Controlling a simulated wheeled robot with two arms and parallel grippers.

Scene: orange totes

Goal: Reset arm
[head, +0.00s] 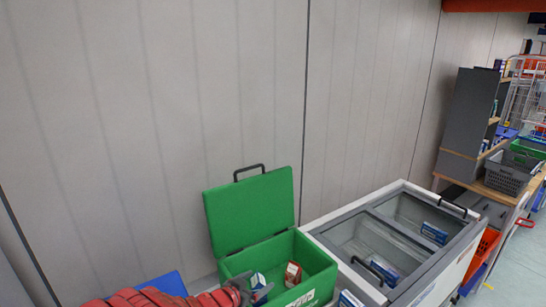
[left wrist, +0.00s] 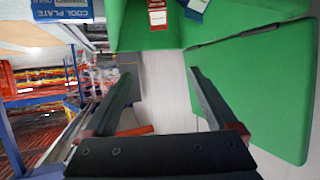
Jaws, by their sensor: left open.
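My left gripper (head: 243,286) is at the bottom of the head view, at the left side of the green box (head: 318,270). Its red arm comes in from the lower left. In the left wrist view the gripper (left wrist: 163,74) has its two dark fingers spread, with nothing between them. The green box also shows there (left wrist: 148,38), with its open lid (left wrist: 275,85) to the right. In the head view the lid (head: 250,212) stands up. A blue-and-white carton (head: 257,282) and a red-and-white carton (head: 292,273) are inside the box. My right gripper is not in view.
A chest freezer (head: 325,244) with sliding glass lids stands right of the green box, with blue cartons inside. A shelf unit (head: 468,112) and grey basket (head: 507,174) are farther right. A grey panelled wall (head: 190,120) is behind. Floor (head: 520,265) shows at far right.

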